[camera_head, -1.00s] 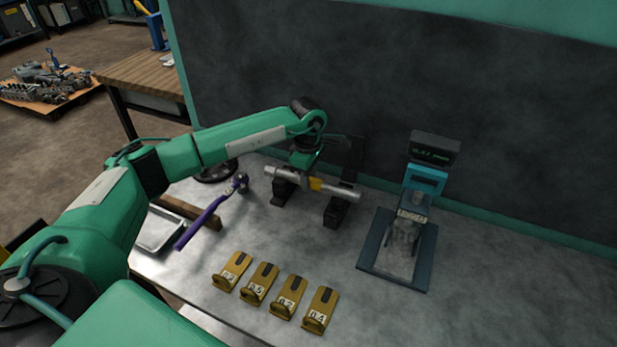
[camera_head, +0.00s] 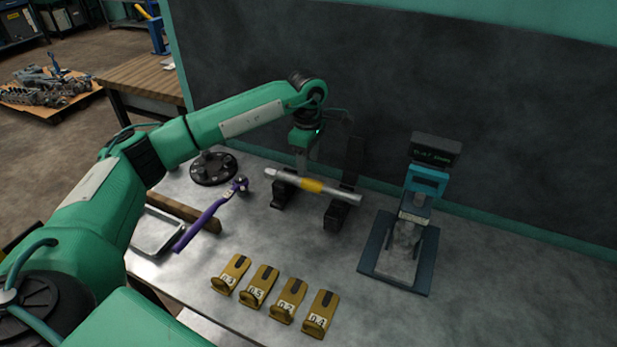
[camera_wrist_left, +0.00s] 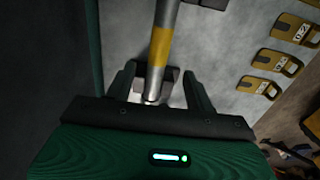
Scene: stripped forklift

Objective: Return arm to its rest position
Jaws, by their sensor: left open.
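My left gripper (camera_head: 304,160) is above the back of the workbench, over a silver shaft with a yellow band (camera_head: 312,186). The shaft lies across two black support blocks (camera_head: 337,215). In the left wrist view my left gripper (camera_wrist_left: 160,85) has its two fingers spread apart, with the shaft (camera_wrist_left: 160,48) showing between and beyond them. Nothing is gripped. In the head view the gripper's fingers are small and dark against the backdrop. My right gripper is not in view.
Several yellow numbered tags (camera_head: 288,299) lie along the bench front. A purple-handled tool (camera_head: 208,220), a wooden block (camera_head: 184,212), a metal tray (camera_head: 157,232) and a black round flange (camera_head: 214,168) are at left. A measuring stand with display (camera_head: 398,250) stands at right.

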